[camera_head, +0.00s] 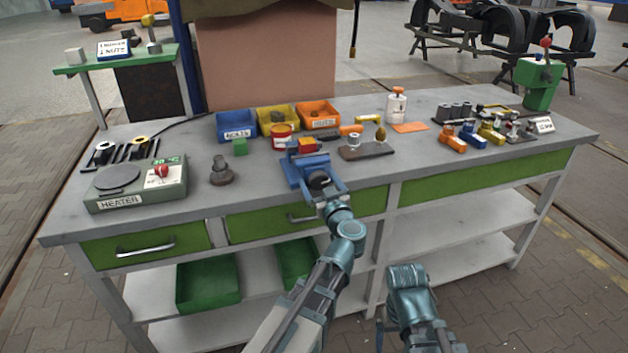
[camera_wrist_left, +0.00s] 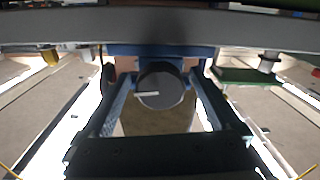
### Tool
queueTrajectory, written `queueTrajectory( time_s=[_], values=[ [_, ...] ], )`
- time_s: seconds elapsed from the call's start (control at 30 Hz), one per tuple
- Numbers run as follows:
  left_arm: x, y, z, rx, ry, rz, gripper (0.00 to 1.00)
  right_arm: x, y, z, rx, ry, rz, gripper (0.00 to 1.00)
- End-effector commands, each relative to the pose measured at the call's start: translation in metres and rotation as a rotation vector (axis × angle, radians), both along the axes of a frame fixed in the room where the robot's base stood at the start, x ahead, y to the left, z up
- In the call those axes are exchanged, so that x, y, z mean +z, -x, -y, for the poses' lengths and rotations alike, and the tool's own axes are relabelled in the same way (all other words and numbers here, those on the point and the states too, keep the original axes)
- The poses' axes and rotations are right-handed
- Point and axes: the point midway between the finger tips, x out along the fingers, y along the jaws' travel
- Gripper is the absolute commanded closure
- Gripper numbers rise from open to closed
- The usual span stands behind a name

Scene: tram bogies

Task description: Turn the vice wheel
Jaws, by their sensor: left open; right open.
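The blue vice (camera_head: 303,166) stands at the front edge of the grey workbench, with a red and yellow piece (camera_head: 308,146) at its top. Its dark round wheel (camera_head: 319,181) faces the front; in the left wrist view the wheel (camera_wrist_left: 163,88) is a dark disc with a white mark pointing left. My left gripper (camera_head: 322,185) is open, with one finger on each side of the wheel; whether they touch it is unclear. My right gripper (camera_head: 398,335) hangs low in front of the bench, empty and partly hidden by its arm.
A heater (camera_head: 137,186) and a dark weight-like piece (camera_head: 222,172) stand left of the vice. Blue, yellow and orange bins (camera_head: 236,126) are behind it. A small board with fittings (camera_head: 366,151) is close on the right. Green drawers (camera_head: 270,223) lie below the bench top.

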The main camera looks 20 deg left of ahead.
Motion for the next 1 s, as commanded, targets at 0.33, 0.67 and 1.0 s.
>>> queueTrajectory(
  time_s=[0.33, 0.67, 1.0],
  values=[
    [0.0000, 0.0002, -0.0002, 0.000, 0.000, 0.000, 0.51, 0.0000, 0.0000, 0.0000, 0.000, 0.000, 0.000, 0.04],
    [0.0001, 0.0003, -0.0003, 0.000, 0.003, 0.002, 0.90, 0.0000, 0.0000, 0.0000, 0.000, 0.000, 0.000, 0.04],
    [0.0001, 0.0001, 0.0000, 0.000, 0.125, 0.085, 0.90, 0.0001, 0.0000, 0.0000, 0.000, 0.000, 0.000, 0.04]
  ],
)
